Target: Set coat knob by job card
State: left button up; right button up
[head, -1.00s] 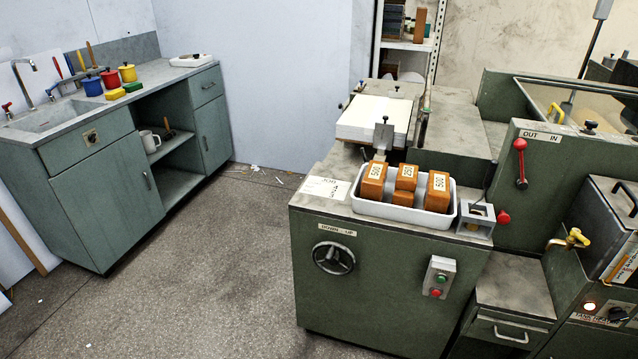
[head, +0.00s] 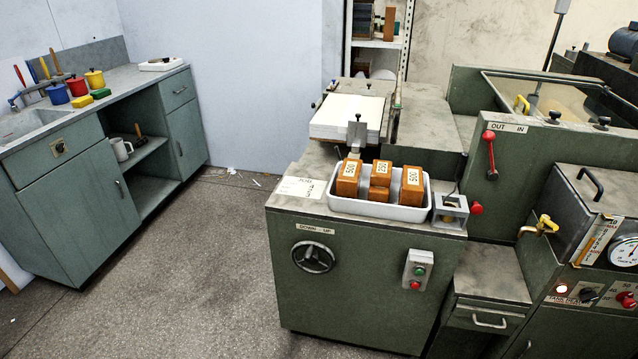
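The job card (head: 301,187) is a white sheet lying flat on the left front of the green feeder's top; its writing is too small to read. No knob is legibly marked as the coat knob. At the lower right edge, a red knob (head: 627,299) with small numbers around it sits on the machine's front panel. A black knob (head: 588,296) is left of it, beside a label that seems to read TANK HEAT. Neither of my grippers is in view.
A white tray (head: 378,208) holds orange blocks marked 500 and 250. The feeder front has a DOWN-UP handwheel (head: 313,257) and a green-and-red button box (head: 417,270). A red lever (head: 490,155), yellow tap (head: 546,225) and gauge (head: 625,251) are right. Floor (head: 190,290) at left is clear.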

aim_at(603, 121)
jog(key=l+z, duration=0.1)
jog(key=z, duration=0.3)
jog(key=l+z, duration=0.1)
jog(key=z, duration=0.25)
jog(key=i+z, duration=0.15)
jog(key=z, duration=0.25)
jog(key=l+z, duration=0.15)
jog(key=z, duration=0.25)
jog(key=i, duration=0.05)
